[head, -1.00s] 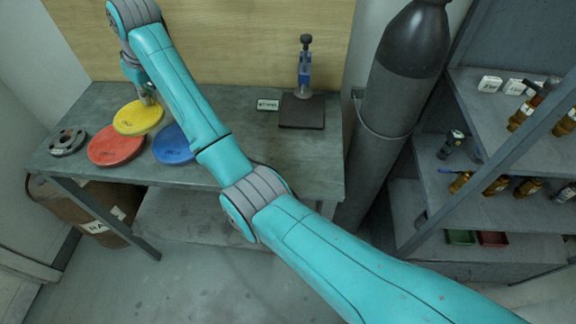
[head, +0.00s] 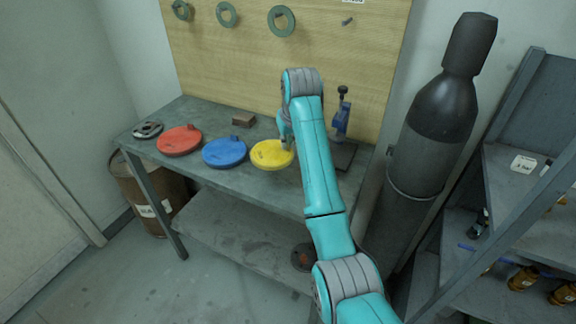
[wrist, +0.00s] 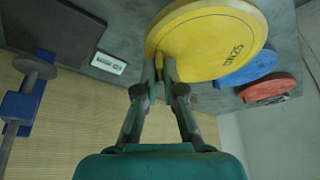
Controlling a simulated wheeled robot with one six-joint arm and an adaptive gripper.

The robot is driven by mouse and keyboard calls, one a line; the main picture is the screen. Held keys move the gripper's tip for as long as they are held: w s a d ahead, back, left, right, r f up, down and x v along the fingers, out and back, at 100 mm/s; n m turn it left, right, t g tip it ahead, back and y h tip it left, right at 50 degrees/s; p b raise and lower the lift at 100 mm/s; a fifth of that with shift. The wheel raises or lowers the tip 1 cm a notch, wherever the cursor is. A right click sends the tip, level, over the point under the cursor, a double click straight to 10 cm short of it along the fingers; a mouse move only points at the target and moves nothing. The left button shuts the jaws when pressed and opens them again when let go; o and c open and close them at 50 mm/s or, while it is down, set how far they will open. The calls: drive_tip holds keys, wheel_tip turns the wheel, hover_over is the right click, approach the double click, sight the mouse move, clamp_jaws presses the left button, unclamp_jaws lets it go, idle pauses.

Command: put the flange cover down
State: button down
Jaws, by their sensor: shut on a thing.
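The yellow flange cover (head: 270,154) is a round disc marked DN25, which also shows large in the wrist view (wrist: 222,42). My gripper (head: 287,141) is shut on its near part in the wrist view, with both fingers (wrist: 166,68) closed together there. The cover is at the bench's front middle, right of the blue cover (head: 224,152) and the red cover (head: 179,140). It looks roughly level; whether it touches the bench top or hangs just above it I cannot tell. My arm hides part of the bench to its right.
A blue clamp stand (head: 342,118) on a dark base is at the bench's right end. A grey ring flange (head: 148,129) lies at the left end, and a brown block (head: 243,121) at the back. A gas cylinder (head: 438,125) stands right of the bench.

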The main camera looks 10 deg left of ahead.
drive_tip(key=shift+a+f, duration=0.1)
drive_tip(key=shift+f, duration=3.35)
drive_tip(key=shift+f, duration=0.15)
drive_tip(key=c, duration=1.3)
unclamp_jaws()
drive_tip(key=v, duration=1.2)
drive_tip(key=shift+w, duration=0.1)
